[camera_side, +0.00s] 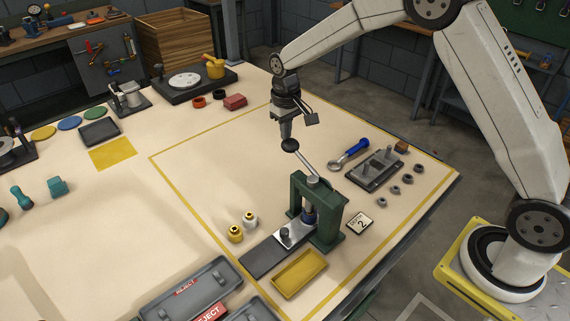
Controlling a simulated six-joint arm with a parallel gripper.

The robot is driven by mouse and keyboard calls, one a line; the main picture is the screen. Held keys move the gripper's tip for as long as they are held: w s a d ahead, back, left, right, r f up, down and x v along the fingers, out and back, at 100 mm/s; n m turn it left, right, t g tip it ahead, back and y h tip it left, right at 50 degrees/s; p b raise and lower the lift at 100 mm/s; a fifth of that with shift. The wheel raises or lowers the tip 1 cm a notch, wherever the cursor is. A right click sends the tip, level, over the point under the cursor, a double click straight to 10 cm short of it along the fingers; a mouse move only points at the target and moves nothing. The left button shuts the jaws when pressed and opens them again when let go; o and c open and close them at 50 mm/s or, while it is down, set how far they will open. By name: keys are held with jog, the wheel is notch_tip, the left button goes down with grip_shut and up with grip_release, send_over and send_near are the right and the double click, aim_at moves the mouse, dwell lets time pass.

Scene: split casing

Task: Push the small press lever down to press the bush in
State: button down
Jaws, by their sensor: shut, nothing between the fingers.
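The small press is a green frame (329,216) standing in the yellow-lined area of the table. Its lever (305,163) slopes up and to the left from the top of the press and ends in a black ball knob (289,145). My gripper (286,136) points down, shut and empty, right at the knob; I cannot tell whether it touches. A dark blue part (309,216) shows under the ram, at the end of a metal slide plate (292,234). The bush itself is too small to make out.
A yellow tray (299,274) and grey reject trays (190,297) lie in front. Two small yellow and white parts (236,234) stand left of the press. A blue-handled wrench (350,153), a grey fixture plate (374,171) and several nuts lie behind right.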

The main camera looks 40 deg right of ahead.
jog(key=shift+r, duration=2.25)
jog(key=s+d+f+t, duration=0.1)
jog(key=s+f+t, duration=0.1)
jog(key=s, duration=2.2)
jog(key=shift+f+t, duration=0.3)
jog(key=shift+f, duration=0.25)
